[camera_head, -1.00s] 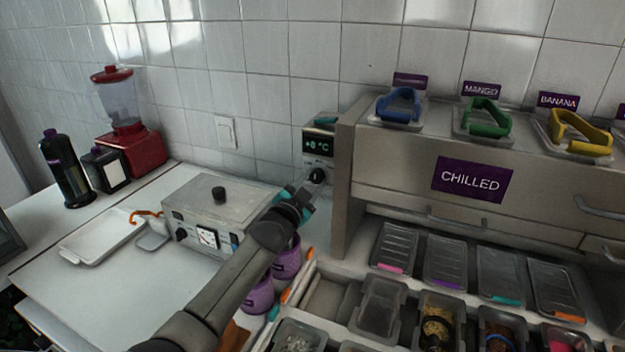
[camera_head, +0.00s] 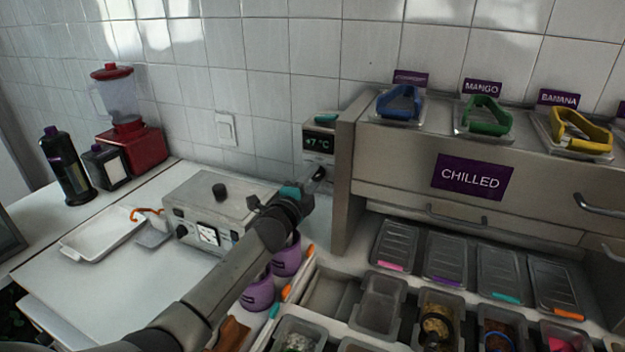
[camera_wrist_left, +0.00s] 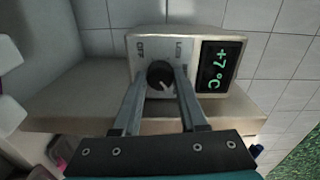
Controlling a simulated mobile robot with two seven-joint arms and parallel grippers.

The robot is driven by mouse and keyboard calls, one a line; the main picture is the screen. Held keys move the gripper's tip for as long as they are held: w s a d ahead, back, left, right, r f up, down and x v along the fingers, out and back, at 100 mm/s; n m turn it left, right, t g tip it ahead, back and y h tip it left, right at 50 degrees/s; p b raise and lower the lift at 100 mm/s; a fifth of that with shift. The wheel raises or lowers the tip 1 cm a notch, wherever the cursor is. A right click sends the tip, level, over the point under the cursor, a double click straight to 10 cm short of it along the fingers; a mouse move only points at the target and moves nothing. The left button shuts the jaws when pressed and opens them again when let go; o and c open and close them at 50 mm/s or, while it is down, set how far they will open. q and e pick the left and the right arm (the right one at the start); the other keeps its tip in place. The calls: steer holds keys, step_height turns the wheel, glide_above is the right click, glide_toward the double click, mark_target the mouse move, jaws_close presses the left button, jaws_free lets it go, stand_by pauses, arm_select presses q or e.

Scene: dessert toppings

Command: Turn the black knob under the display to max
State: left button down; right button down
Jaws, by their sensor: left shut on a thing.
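The temperature display (camera_head: 318,142) is on a small control unit left of the chilled cabinet and reads +7 °C. It also shows in the left wrist view (camera_wrist_left: 217,68). The black knob (camera_wrist_left: 158,75) sits on the panel beside the display in the wrist view, with a pale pointer mark on its face. In the head view the knob is mostly hidden behind my left gripper (camera_head: 312,180). The left gripper's two fingers (camera_wrist_left: 160,88) are on either side of the knob and shut on it. My right gripper is not in view.
The chilled cabinet (camera_head: 400,160) stands just right of the knob, with several lidded tubs below it. A grey metal appliance (camera_head: 215,190) and purple cups (camera_head: 287,262) are close beside my left arm. A red blender (camera_head: 135,140) stands at the back left.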

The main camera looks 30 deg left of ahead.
arm_select(q)
steer(key=shift+m, duration=0.6)
steer(key=shift+c, duration=2.2)
jaws_free()
steer(key=s, duration=1.5)
steer(key=shift+d+p, duration=0.45)
steer(key=shift+s, duration=0.15)
